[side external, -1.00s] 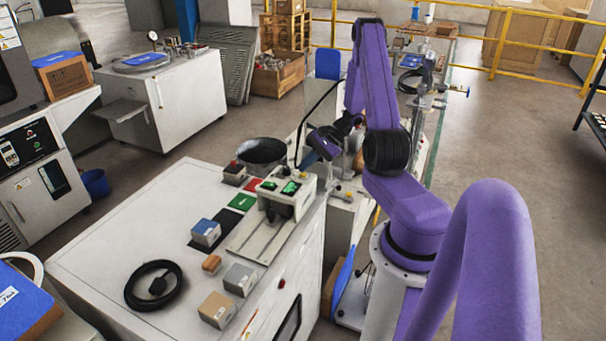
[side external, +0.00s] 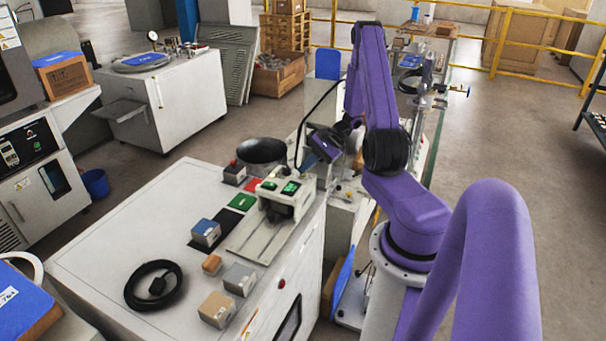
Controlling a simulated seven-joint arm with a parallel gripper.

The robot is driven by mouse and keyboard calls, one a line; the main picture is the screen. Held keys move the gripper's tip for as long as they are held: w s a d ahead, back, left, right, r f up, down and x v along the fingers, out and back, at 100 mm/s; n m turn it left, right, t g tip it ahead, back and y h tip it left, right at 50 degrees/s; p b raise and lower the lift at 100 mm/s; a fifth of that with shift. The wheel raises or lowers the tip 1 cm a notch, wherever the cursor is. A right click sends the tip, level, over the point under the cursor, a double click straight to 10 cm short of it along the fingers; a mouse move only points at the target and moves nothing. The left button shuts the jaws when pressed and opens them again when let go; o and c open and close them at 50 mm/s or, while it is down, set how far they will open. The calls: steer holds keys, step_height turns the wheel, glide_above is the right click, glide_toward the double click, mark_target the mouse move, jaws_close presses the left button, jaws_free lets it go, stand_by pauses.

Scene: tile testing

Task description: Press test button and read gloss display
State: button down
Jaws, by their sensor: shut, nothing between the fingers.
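The gloss tester (side external: 285,196) is a pale unit with two lit green displays on top, standing on the white cabinet. The display text is too small to read. A small grey box with a red top (side external: 234,173), which looks like a button, is behind it to the left. My gripper (side external: 326,148) is at the end of my purple arm, to the right of and beyond the tester in the picture, apart from both. It is small and dark; its fingers are hard to make out, but it is shut and empty.
Red, green (side external: 242,202) and black tiles lie left of the tester. Blue (side external: 206,232), grey (side external: 240,279) and tan (side external: 216,310) blocks and a coiled black cable (side external: 153,286) lie on the cabinet top (side external: 110,232). A black bowl (side external: 262,152) stands at its back.

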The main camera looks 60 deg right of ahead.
mark_target(306, 174)
stand_by(0.4)
steer(key=shift+r, duration=0.85)
steer(key=shift+r, duration=2.5)
